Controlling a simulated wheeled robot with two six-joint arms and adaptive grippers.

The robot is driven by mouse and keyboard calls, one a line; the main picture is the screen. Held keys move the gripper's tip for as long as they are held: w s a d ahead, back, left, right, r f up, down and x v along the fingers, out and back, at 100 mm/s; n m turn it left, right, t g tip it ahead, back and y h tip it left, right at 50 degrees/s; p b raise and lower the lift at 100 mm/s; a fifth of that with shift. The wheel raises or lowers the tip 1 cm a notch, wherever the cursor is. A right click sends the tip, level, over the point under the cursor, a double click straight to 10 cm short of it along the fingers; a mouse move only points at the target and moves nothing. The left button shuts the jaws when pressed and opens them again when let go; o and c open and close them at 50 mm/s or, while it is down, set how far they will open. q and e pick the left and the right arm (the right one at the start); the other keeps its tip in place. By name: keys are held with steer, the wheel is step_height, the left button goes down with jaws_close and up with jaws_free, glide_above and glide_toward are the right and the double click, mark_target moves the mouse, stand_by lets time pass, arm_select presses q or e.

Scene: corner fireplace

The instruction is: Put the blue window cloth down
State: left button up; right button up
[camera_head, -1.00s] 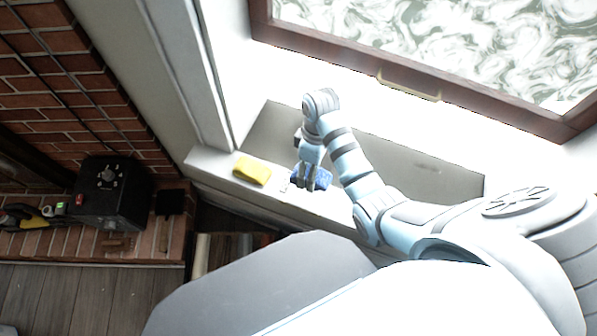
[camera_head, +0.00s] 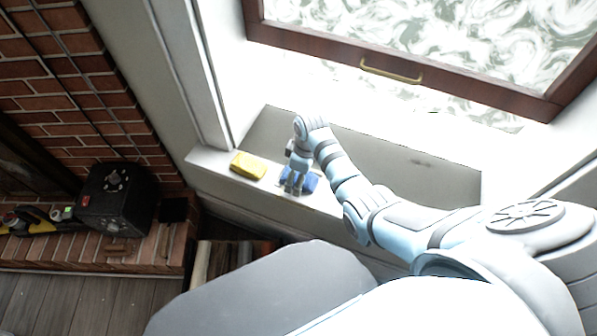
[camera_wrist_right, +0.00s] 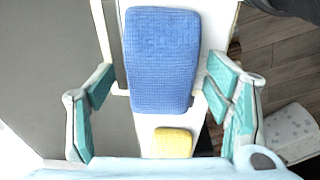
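The blue window cloth (camera_head: 311,181) lies on the white window sill (camera_head: 225,170), to the right of a yellow sponge-like block (camera_head: 248,165). My right gripper (camera_head: 293,190) is just over the cloth and hides part of it in the head view. In the right wrist view the cloth (camera_wrist_right: 162,60) lies flat between the spread teal fingers of the right gripper (camera_wrist_right: 162,75). My left gripper is not in view.
A framed window with a brass handle (camera_head: 391,71) is above the sill. A black box (camera_head: 117,198) stands on the brick hearth at left. The sill's front edge drops to the floor.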

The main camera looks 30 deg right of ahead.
mark_target(306, 181)
steer(key=shift+s+r, duration=0.35)
steer(key=shift+s, duration=0.2)
steer(key=shift+s+r, duration=0.35)
steer(key=shift+s, duration=0.2)
steer(key=r, duration=0.1)
steer(key=r+p, duration=0.1)
steer(key=r, duration=0.1)
steer(key=shift+s+r+p, duration=0.15)
steer(key=shift+s+p, duration=0.1)
steer(key=shift+p, duration=0.1)
steer(key=r, duration=0.2)
steer(key=r+p, duration=0.1)
steer(key=r, duration=0.1)
steer(key=r+p, duration=0.1)
steer(key=shift+w+d+r, duration=0.35)
steer(key=shift+w+r, duration=0.05)
arm_select(q)
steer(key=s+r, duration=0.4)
steer(key=shift+p, duration=0.3)
arm_select(e)
steer(key=shift+s+r, duration=0.2)
steer(key=shift+r, duration=0.4)
steer(key=shift+s+r, duration=0.15)
steer(key=shift+r, duration=0.4)
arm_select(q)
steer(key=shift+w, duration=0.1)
arm_select(e)
steer(key=shift+f, duration=0.1)
